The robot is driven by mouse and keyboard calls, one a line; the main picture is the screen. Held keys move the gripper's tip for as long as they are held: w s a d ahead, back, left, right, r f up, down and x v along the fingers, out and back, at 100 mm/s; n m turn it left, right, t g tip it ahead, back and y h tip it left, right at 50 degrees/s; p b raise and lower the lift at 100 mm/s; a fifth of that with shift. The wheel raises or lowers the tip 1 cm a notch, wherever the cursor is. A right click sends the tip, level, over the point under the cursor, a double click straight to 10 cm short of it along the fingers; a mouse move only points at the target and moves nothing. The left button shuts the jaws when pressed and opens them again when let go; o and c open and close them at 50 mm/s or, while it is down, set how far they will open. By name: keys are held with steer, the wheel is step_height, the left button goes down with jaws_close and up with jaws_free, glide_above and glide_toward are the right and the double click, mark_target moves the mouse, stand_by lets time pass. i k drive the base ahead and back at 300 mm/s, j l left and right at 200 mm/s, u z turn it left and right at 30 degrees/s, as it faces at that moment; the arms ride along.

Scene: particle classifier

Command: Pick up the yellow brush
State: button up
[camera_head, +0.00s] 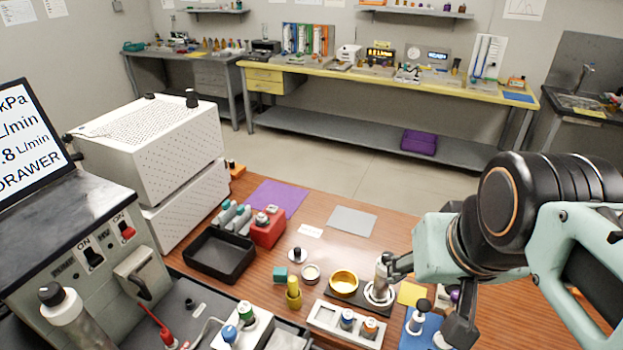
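A small upright yellow object (293,290), which looks like the yellow brush, stands on the wooden table (325,225) near the front middle. Its narrow top points up, and its bristles cannot be made out. My gripper (420,298) comes in from the right, with its fingers spread wide apart. It is well to the right of the yellow object and not touching it. A black-knobbed item (422,306) shows between the fingers, but I cannot tell whether they touch it. A grey cylinder (381,272) stands by the far finger.
A gold bowl (344,282) and a white rack (326,319) with vials lie between the yellow object and my gripper. A teal block (281,273) is close behind it. A black tray (219,272) and red box (268,232) stand left. A grey mat (352,220) is bare.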

mark_target(293, 282)
steer(key=u, duration=0.8)
steer(key=k, duration=0.2)
steer(key=l+u, duration=0.05)
steer(key=l, duration=0.05)
